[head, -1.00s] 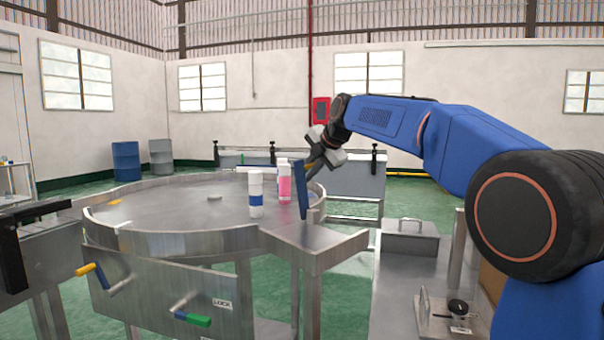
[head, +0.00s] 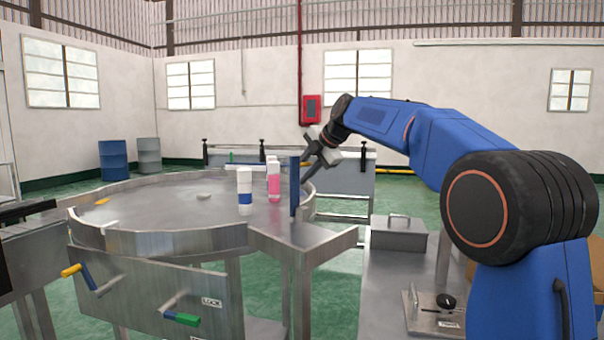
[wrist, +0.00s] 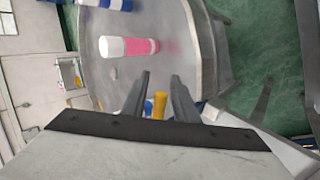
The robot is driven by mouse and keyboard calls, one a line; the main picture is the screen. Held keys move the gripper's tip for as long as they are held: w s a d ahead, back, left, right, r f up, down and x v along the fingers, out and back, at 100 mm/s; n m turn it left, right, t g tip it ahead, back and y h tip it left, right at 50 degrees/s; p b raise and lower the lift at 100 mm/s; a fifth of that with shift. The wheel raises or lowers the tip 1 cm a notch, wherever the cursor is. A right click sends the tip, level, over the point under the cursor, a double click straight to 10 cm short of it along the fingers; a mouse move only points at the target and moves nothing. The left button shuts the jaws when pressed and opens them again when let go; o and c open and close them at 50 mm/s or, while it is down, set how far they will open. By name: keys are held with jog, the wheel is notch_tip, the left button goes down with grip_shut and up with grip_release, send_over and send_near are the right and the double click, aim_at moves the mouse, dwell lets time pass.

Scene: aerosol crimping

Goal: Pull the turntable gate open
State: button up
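The turntable gate (head: 294,188) is a narrow blue upright plate at the right rim of the round steel turntable (head: 150,215). In the head view it appears nearly edge-on. My gripper (head: 309,166) is just right of the gate's upper part. In the wrist view its two dark fingers (wrist: 160,88) are apart. A yellow handle piece (wrist: 160,104) shows between them, with a little blue beside it. Narrow gaps seem to remain on either side of the yellow piece, and contact cannot be made out.
A white bottle with a blue band (head: 245,192) and a pink one (head: 273,182) stand on the turntable, left of the gate. A lidded steel box (head: 398,234) stands on the lower right table.

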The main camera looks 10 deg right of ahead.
dwell(0.3)
jog(key=v, duration=1.7)
jog(key=shift+s+r, duration=0.1)
jog(key=shift+r, duration=0.05)
jog(key=s+d+f+m+h, duration=0.2)
jog(key=s+f+m, duration=0.6)
jog(key=s+f, duration=0.6)
jog(key=s+d+f+m+g+h, duration=0.1)
jog(key=s+d+f+m+h, duration=0.1)
jog(key=s+d+f+m, duration=0.3)
jog(key=s+d+f+m+g+h, duration=0.1)
jog(key=s+d+f+m, duration=0.3)
jog(key=s+f+m, duration=0.9)
jog(key=s+f+h, duration=0.1)
jog(key=s+f, duration=1.1)
jog(key=s, duration=0.1)
jog(key=shift+f, duration=0.25)
